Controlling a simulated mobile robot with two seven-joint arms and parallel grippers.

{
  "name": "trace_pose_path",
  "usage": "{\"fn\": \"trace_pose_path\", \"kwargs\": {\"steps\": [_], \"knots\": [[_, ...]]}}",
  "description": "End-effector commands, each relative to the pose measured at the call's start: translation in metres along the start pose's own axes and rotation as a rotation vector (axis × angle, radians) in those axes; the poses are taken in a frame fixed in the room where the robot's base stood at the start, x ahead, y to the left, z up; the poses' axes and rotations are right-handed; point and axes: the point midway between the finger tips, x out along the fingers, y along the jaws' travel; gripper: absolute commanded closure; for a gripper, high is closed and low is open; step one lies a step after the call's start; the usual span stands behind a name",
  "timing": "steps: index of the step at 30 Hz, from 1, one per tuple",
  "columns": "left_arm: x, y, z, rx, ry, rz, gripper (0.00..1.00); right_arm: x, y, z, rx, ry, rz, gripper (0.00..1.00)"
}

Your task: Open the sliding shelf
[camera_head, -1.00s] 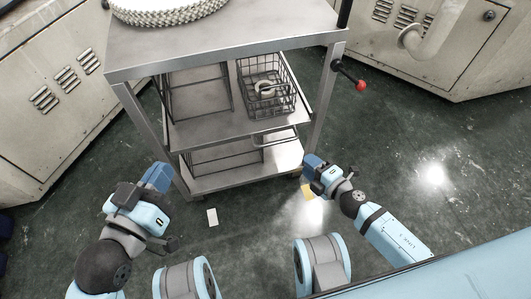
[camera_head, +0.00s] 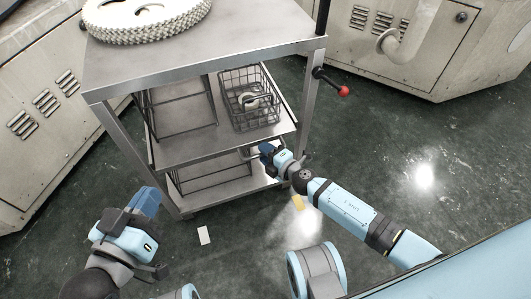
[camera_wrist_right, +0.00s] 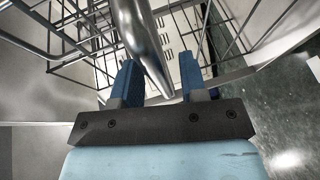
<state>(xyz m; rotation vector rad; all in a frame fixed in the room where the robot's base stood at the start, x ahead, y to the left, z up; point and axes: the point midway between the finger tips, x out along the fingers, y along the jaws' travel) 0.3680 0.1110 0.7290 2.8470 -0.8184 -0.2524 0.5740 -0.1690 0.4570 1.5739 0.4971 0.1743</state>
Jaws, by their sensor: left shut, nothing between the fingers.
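A grey metal cart holds a middle shelf (camera_head: 182,147) and a lower shelf (camera_head: 225,190), both open at the front. A bent metal handle bar, just below the middle shelf's front edge at its right, is partly hidden behind my right gripper (camera_head: 268,150). In the right wrist view the handle bar (camera_wrist_right: 140,40) runs between the two blue fingers of my right gripper (camera_wrist_right: 160,80). The fingers are apart, with gaps beside the bar. My left gripper (camera_head: 146,202) is shut and empty, at the cart's front left, above the floor.
A wire basket (camera_head: 234,116) with a ring-shaped part stands on the middle shelf. A white toothed ring (camera_head: 190,15) lies on the cart top. A red-knobbed lever (camera_head: 343,90) sticks out at right. Beige cabinets flank the cart; the floor in front is mostly clear.

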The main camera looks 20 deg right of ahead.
Motion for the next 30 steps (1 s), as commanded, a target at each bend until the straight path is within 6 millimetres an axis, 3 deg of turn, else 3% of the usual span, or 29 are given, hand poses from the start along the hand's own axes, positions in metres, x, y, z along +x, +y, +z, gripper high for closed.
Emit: {"fn": "trace_pose_path", "kwargs": {"steps": [9,15,30], "knots": [[0.000,0.000,-0.001,0.002,0.000,0.001,1.00,0.003,0.000,0.000,0.000,-0.001,0.000,0.61],[0.001,0.000,-0.003,0.004,0.004,0.001,1.00,0.003,0.000,0.000,0.000,-0.001,0.000,1.00],[0.001,0.000,-0.002,0.004,0.005,0.000,1.00,-0.007,-0.003,-0.001,0.000,0.000,-0.002,1.00]]}}
